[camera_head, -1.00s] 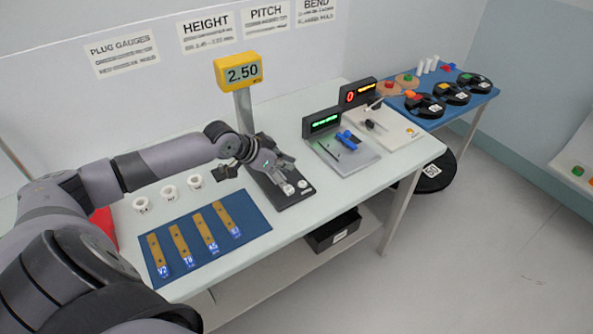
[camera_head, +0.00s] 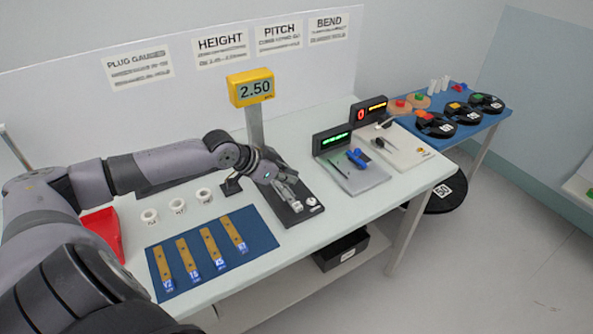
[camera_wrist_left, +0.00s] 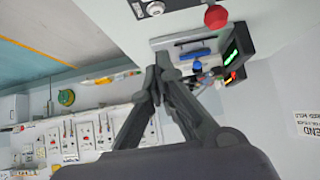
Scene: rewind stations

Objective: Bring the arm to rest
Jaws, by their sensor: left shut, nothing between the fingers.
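My left arm (camera_head: 160,165) reaches in from the left over the white bench. Its gripper (camera_head: 290,194) is shut and empty, above or in front of the black base (camera_head: 307,210) of the height gauge with its yellow 2.50 display (camera_head: 251,87). I cannot tell whether it touches the base. In the left wrist view the two fingers (camera_wrist_left: 160,70) meet at their tips with nothing between them. My right gripper is not in view.
A blue mat (camera_head: 193,283) with several brass strips and three white rings (camera_head: 177,206) lie near the arm. A red bin (camera_head: 103,233) is at the left. Two gauge stations (camera_head: 350,165) stand to the right. A blue table (camera_head: 470,128) holds several reels.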

